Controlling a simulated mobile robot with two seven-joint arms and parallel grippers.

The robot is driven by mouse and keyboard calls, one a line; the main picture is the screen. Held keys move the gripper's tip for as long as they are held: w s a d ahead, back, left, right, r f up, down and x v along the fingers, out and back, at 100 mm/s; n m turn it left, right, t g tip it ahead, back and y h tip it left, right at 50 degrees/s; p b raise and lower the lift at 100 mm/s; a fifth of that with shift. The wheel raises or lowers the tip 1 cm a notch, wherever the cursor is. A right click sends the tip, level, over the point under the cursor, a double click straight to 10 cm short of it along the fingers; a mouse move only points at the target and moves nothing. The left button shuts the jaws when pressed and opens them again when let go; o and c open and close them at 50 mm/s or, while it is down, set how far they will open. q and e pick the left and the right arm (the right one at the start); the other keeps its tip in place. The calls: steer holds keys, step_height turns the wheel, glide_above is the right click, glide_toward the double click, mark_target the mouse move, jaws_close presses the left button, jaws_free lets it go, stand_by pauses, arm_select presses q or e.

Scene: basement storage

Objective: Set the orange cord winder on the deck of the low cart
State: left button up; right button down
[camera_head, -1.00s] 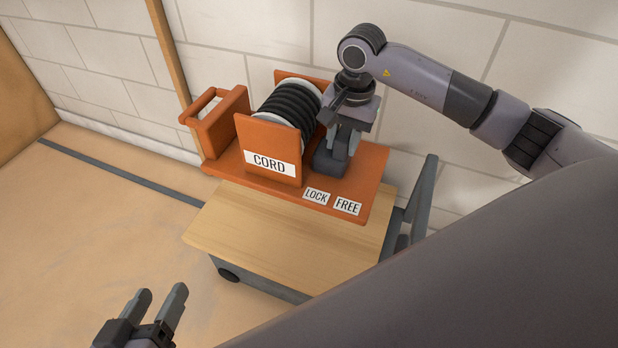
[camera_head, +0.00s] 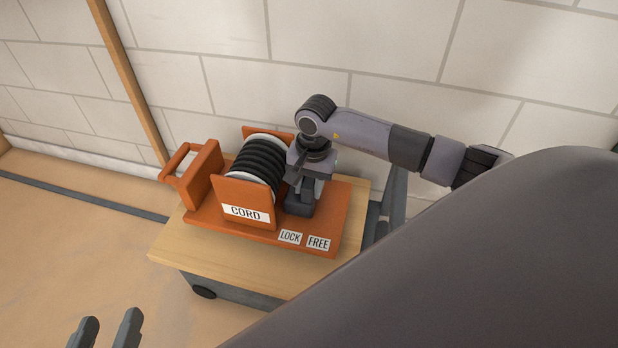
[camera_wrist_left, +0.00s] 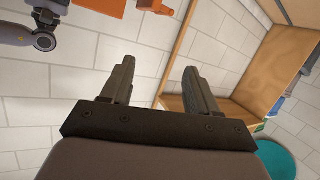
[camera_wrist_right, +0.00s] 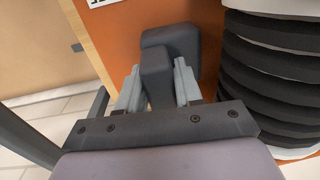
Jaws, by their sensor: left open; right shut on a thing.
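The orange cord winder (camera_head: 330,224) has a black cord spool (camera_head: 260,163), a left handle, and CORD, LOCK and FREE labels. It is level over the wooden deck of the low cart (camera_head: 170,256), with bare deck showing at its left and front. I cannot tell whether its base touches the deck. My right gripper (camera_head: 303,196) is shut on the winder's dark grey block (camera_wrist_right: 157,80), right of the spool; the winder's orange base (camera_wrist_right: 120,25) shows behind it. My left gripper (camera_head: 106,330) is open and empty at the lower left; its spread fingers show in the left wrist view (camera_wrist_left: 158,66).
A pale block wall (camera_head: 400,60) stands close behind the cart. A grey upright frame (camera_head: 392,200) rises at the cart's right end. Floor (camera_head: 60,260) left of the cart is clear. The left wrist view shows a wooden shelf (camera_wrist_left: 250,80) and a teal round object (camera_wrist_left: 278,158).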

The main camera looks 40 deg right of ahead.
step_height(320, 180, down, 2)
steer(key=shift+w+a+f+b, duration=0.1)
steer(key=shift+f+b, duration=0.15)
steer(key=shift+b, duration=0.15)
steer(key=shift+f, duration=0.25)
arm_select(q)
steer(key=shift+s+a+r+t, duration=0.1)
steer(key=shift+s+a+t, duration=0.05)
steer(key=shift+a+t, duration=0.2)
arm_select(e)
steer(key=shift+f, duration=0.15)
steer(key=c, duration=0.9)
jaws_free()
steer(key=shift+f, duration=0.15)
arm_select(q)
steer(key=shift+a, duration=0.1)
arm_select(e)
steer(key=shift+o, duration=0.7)
